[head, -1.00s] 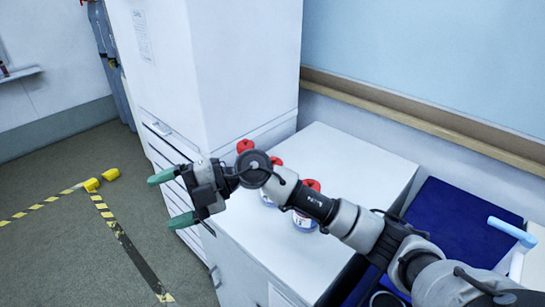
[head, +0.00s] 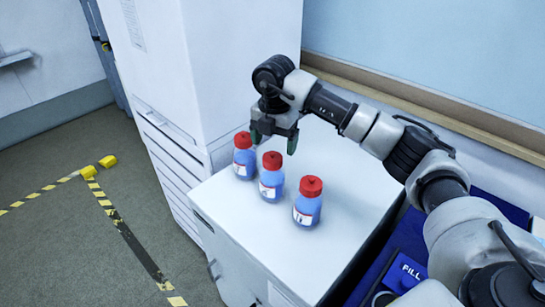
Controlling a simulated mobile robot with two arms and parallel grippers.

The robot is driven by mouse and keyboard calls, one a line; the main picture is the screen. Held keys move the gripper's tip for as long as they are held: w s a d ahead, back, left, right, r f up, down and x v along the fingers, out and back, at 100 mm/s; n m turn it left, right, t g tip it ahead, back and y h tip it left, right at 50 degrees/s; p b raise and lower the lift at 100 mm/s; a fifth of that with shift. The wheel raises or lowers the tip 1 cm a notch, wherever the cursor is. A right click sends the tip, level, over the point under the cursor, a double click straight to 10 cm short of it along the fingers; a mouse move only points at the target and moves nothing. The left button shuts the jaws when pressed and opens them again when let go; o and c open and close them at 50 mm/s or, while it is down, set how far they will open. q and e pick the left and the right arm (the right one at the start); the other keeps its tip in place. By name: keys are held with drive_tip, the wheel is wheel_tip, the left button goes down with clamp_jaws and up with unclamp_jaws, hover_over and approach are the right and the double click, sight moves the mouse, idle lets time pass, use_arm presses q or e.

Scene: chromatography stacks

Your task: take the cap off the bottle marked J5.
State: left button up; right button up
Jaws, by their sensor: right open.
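Three blue bottles with red caps and white labels stand upright in a slanting row on a white cabinet top: a far-left bottle (head: 244,163), a middle bottle (head: 271,186) and a near-right bottle (head: 308,211). The label marks are too small to read, so I cannot tell which is J5. All three red caps are on. My right gripper (head: 273,146) points down with its green-tipped fingers apart, open and empty. It hangs over the far part of the row, close to the far-left and middle caps; I cannot tell whether it touches either. My left gripper is not in view.
The white cabinet top (head: 350,180) is clear right of the bottles. A tall white cabinet (head: 240,60) rises directly behind them at the left. A dark blue surface marked FILL (head: 408,270) lies at the right. Yellow-black tape (head: 125,230) marks the floor.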

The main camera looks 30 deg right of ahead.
sight(272, 153)
drive_tip(key=f+p, duration=0.1)
drive_tip(key=f, duration=0.4)
drive_tip(key=shift+w+a+p, duration=0.2)
drive_tip(key=shift+p, duration=0.2)
drive_tip(key=shift+f, duration=0.25)
drive_tip(key=c, duration=1)
